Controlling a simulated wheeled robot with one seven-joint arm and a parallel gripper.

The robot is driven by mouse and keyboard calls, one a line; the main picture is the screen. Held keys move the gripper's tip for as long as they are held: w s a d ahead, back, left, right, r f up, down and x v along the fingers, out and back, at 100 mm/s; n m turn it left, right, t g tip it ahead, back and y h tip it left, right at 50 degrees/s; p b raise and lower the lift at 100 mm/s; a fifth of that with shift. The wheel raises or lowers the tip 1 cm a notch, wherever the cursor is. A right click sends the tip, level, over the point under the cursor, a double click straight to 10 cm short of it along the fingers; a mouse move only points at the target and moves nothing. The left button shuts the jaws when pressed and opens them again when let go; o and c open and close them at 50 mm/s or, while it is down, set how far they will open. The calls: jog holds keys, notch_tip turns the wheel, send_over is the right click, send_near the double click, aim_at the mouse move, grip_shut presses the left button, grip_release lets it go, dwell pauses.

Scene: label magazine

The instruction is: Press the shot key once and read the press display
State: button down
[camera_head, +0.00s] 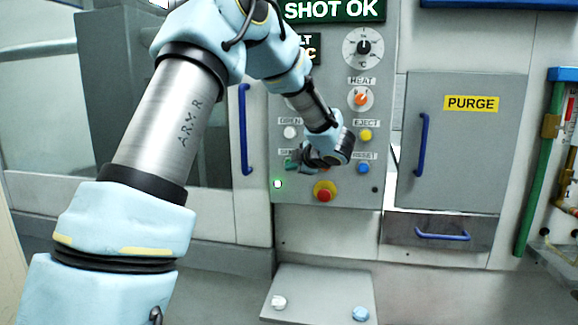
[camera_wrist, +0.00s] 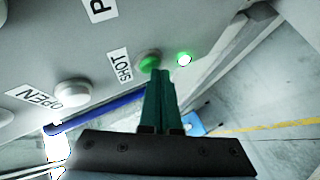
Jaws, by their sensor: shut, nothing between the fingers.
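The green shot key (camera_wrist: 149,60) shows in the wrist view beside its SHOT label. A lit green lamp (camera_wrist: 184,59) is next to it and also shows in the head view (camera_head: 278,184). My gripper (camera_wrist: 160,74) is shut and empty, its green fingertips at the lower edge of the shot key. I cannot tell whether they touch it. In the head view my gripper (camera_head: 292,164) is at the lower left of the panel and hides most of the key. The press display (camera_head: 335,10) reads SHOT OK in white on green. A second display (camera_head: 309,50) is partly hidden by my arm.
The panel (camera_head: 330,125) also carries a white OPEN button (camera_head: 290,132), a yellow EJECT button (camera_head: 365,135), a blue RESET button (camera_head: 363,168) and a red stop button (camera_head: 324,191). A PURGE door (camera_head: 457,150) with a blue handle is to the right.

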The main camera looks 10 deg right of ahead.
jog(key=shift+s, duration=0.1)
jog(key=shift+s+a, duration=0.35)
jog(key=shift+s, duration=0.3)
jog(key=shift+s, duration=0.1)
jog(key=shift+s+a+b, duration=0.2)
jog(key=shift+s+a, duration=0.15)
jog(key=shift+s, duration=0.4)
jog(key=shift+s+a+b, duration=0.15)
jog(key=shift+s+a, duration=0.2)
jog(key=shift+s, duration=0.35)
jog(key=shift+s+a+b, duration=0.2)
jog(key=shift+s+a, duration=0.15)
jog(key=shift+s, duration=0.4)
jog(key=shift+w, duration=0.1)
